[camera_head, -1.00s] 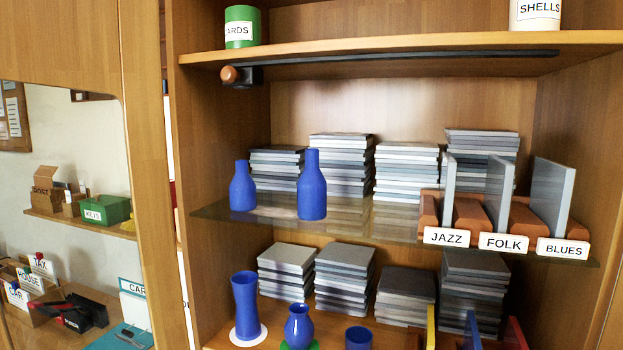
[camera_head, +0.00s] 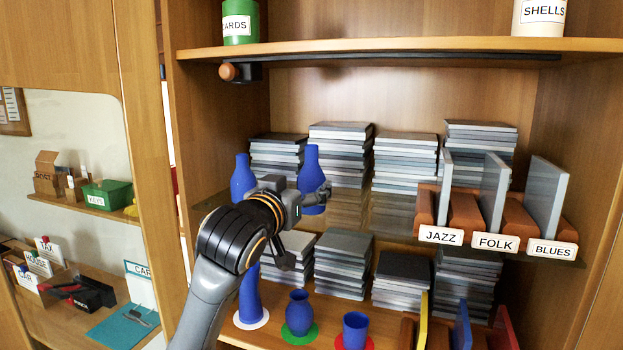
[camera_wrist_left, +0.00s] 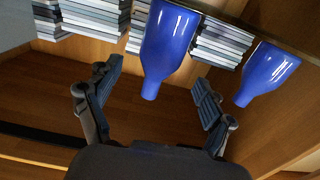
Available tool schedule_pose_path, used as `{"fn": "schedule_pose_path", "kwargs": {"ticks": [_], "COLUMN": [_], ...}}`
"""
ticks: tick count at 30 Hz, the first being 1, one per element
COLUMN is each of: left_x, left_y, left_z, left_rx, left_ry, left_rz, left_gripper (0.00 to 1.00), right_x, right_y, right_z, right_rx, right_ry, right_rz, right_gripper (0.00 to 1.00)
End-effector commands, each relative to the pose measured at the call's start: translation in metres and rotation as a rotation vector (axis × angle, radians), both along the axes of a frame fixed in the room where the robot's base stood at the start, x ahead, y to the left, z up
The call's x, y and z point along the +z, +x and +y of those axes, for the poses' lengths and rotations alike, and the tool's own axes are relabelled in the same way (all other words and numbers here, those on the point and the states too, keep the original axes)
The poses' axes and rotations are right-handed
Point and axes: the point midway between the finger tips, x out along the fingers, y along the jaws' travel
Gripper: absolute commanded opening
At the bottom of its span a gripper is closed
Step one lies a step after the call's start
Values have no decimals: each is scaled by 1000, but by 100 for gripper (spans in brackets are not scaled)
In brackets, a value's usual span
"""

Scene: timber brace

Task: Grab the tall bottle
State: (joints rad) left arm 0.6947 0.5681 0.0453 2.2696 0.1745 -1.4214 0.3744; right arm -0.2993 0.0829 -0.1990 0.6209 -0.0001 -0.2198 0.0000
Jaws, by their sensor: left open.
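The tall blue bottle (camera_head: 311,168) stands upright on the glass middle shelf, its lower part partly hidden behind my left gripper (camera_head: 302,194). In the left wrist view the bottle (camera_wrist_left: 168,40) appears upside down, its neck between the two spread fingers of my left gripper (camera_wrist_left: 155,88); I see no contact. The left gripper is open and empty. A shorter blue bottle (camera_head: 242,177) stands to the left on the same shelf, and it also shows at the right of the left wrist view (camera_wrist_left: 268,72). My right gripper is not in view.
Stacks of grey cases (camera_head: 340,155) stand behind the bottles. Labelled dividers (camera_head: 455,210) are to the right. The upper shelf (camera_head: 400,46) is overhead. Blue vases (camera_head: 299,312) and a blue cup (camera_head: 355,330) stand on coloured discs below.

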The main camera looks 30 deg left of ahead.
Motion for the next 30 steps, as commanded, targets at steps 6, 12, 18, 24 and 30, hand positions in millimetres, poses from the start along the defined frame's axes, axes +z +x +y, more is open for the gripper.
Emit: {"fn": "schedule_pose_path", "kwargs": {"ticks": [6, 12, 18, 24, 30], "left_x": [1, 0, -3, -4, -4], "left_y": [16, 45, 59, 59, 59], "left_z": [4, 11, 14, 14, 14], "left_rx": [1, 1, 0, 0, 0], "left_ry": [-1, -2, 0, 0, 0], "left_rz": [4, 5, 2, 1, 1], "left_gripper": [82, 82, 82, 79, 39], "right_x": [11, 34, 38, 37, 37], "right_y": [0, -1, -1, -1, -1], "right_z": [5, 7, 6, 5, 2], "right_rx": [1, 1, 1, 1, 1], "right_ry": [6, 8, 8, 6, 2], "right_rz": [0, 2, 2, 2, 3], "right_gripper": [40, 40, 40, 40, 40]}}
